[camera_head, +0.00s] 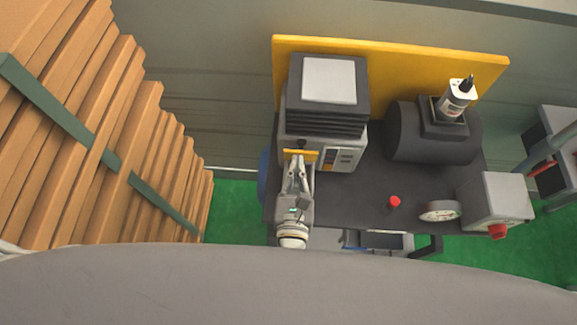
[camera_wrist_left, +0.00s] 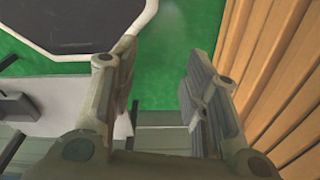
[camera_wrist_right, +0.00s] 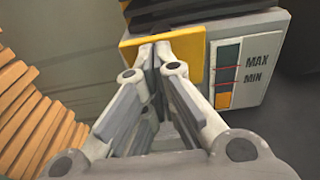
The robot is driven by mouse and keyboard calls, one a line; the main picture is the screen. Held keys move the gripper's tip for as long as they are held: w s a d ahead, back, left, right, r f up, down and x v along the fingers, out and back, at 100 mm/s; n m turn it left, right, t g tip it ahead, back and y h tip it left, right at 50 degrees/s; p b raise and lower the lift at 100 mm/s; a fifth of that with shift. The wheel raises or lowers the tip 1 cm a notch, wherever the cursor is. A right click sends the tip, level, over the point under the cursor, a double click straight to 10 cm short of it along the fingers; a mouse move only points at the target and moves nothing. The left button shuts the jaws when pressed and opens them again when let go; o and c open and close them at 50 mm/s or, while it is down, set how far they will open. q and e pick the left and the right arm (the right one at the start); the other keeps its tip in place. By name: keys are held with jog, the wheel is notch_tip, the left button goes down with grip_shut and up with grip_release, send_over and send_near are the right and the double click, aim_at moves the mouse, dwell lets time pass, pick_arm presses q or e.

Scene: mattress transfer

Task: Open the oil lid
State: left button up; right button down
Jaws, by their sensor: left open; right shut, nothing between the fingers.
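A grey machine with a black ribbed top (camera_head: 325,110) stands on the dark bench. A yellow plate (camera_head: 308,154) is on its front, at the left; it fills the upper middle of the right wrist view (camera_wrist_right: 190,50). I cannot tell whether this plate is the oil lid. Right of it is a level gauge marked MAX and MIN (camera_wrist_right: 228,75).
Stacked wooden planks (camera_head: 110,110) with a green strap stand at the left. A black cylinder (camera_head: 425,135) carries a white bottle (camera_head: 457,98) on the bench's right. A red button (camera_head: 394,202), a dial (camera_head: 440,210) and a grey box (camera_head: 497,200) are near the front right.

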jog(key=shift+w+d, duration=0.15)
jog(key=shift+d, duration=0.5)
jog(key=shift+s, duration=0.6)
pick_arm(q)
jog(key=shift+w+d, duration=0.2)
jog(key=shift+d, duration=0.55)
pick_arm(e)
jog(key=s+r, duration=0.1)
jog(key=s, duration=1)
